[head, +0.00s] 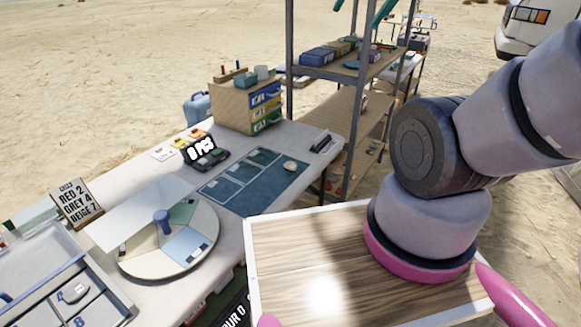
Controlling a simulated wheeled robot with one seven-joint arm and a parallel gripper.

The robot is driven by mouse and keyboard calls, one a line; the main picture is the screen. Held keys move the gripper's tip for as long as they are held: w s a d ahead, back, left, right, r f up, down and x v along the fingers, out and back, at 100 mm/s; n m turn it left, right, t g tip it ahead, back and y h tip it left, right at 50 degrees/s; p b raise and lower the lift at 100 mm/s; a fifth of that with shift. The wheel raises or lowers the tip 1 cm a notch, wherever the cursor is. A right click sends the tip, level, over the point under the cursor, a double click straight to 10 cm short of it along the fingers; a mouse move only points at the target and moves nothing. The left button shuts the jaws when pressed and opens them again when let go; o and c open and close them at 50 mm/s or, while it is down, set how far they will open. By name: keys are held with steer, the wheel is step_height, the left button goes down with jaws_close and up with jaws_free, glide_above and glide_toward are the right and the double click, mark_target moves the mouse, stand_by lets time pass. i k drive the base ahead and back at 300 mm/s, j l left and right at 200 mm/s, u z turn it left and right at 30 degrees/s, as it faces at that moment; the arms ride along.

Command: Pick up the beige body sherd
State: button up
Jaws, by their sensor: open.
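A small pale beige piece (290,166), which looks like the beige body sherd, lies at the right end of the dark blue mat (232,195) on the long table. It lies flat and nothing touches it. Another small pale piece (74,291) lies in a compartment of the grey tray at the lower left; its kind is hard to tell. My arm rises at the right and leaves the picture at the upper right edge.
A round sorting turntable (168,262) with a blue knob and a clear pane stands left of the mat. A scale (206,155) and a wooden drawer box (248,103) stand behind it. A shelf rack (347,75) rises beyond the table's right end.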

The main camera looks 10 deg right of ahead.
mark_target(292, 166)
steer(key=i+l+u, duration=0.2)
steer(key=u, duration=0.2)
steer(key=i+l+u, duration=0.1)
steer(key=l+u, duration=0.35)
